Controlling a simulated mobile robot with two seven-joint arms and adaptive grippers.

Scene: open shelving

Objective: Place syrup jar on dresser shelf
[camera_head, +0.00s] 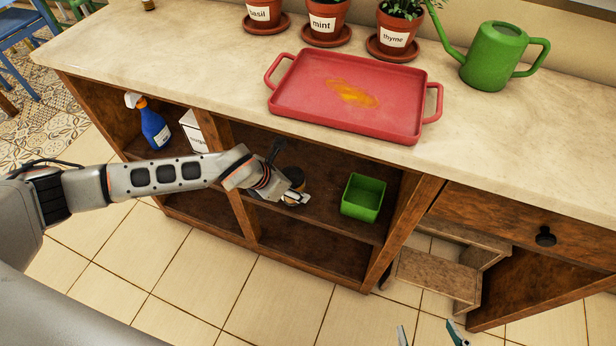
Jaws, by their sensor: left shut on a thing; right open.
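The syrup jar (293,176), a small dark jar partly hidden by the gripper, is at the upper middle shelf (340,160) of the wooden dresser. My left gripper (292,192) reaches into that compartment from the left and is shut on the jar. I cannot tell whether the jar's base touches the shelf board. My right gripper (430,337) shows only its fingertips at the bottom edge, apart and empty, over the floor.
A green square container (363,197) stands to the right on the same shelf. A blue spray bottle (152,127) and white box (194,131) fill the left compartment. On the countertop are a red tray (310,107) with an orange spill, potted herbs and a green watering can (492,56).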

